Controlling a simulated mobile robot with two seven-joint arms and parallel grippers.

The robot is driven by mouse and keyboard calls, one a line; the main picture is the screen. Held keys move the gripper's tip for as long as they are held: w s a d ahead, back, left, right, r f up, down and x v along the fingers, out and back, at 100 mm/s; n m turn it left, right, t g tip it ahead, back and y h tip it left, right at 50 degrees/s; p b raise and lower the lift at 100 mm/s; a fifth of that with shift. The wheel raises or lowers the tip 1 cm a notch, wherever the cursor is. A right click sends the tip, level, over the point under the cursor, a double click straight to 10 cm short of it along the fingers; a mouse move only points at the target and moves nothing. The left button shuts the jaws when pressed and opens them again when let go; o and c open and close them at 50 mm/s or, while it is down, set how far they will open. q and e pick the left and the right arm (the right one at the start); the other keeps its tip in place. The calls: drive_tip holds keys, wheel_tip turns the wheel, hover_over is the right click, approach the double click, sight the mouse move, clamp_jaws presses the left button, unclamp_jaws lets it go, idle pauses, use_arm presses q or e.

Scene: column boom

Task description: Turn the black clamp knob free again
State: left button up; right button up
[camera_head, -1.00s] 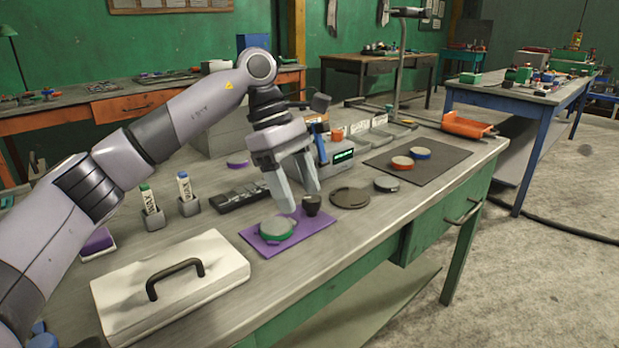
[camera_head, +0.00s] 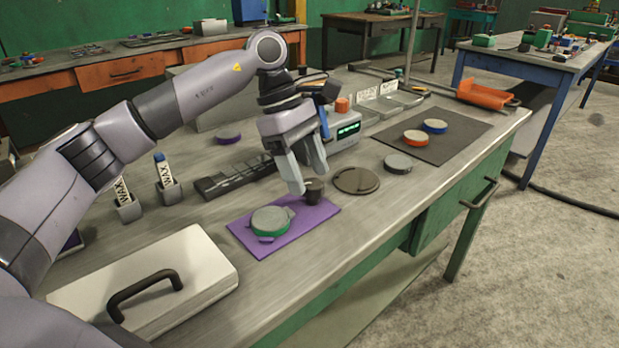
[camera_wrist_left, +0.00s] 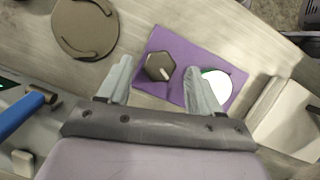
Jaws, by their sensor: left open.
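The black clamp knob (camera_head: 314,188) stands on the purple mat (camera_head: 240,236), beside a grey-topped disc with a green rim (camera_head: 270,220). In the left wrist view the knob (camera_wrist_left: 158,66) is a dark hexagon with a pale pointer mark. My left gripper (camera_head: 308,182) is open and points down over the knob. In the left wrist view the knob shows between its two fingertips, with a gap on each side. In the head view the near finger hides part of the knob's left side. My right gripper is in neither view.
A pale case with a black handle (camera_head: 205,265) lies at the bench's front left. A dark round plate (camera_head: 356,180) lies right of the knob. A meter with a green display (camera_head: 345,143) and a black tray (camera_head: 235,180) stand behind. Bare bench lies in front of the mat.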

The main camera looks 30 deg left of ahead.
use_arm(q)
drive_tip(key=shift+x, duration=0.9)
drive_tip(key=c, duration=1.1)
drive_tip(key=shift+o, duration=0.2)
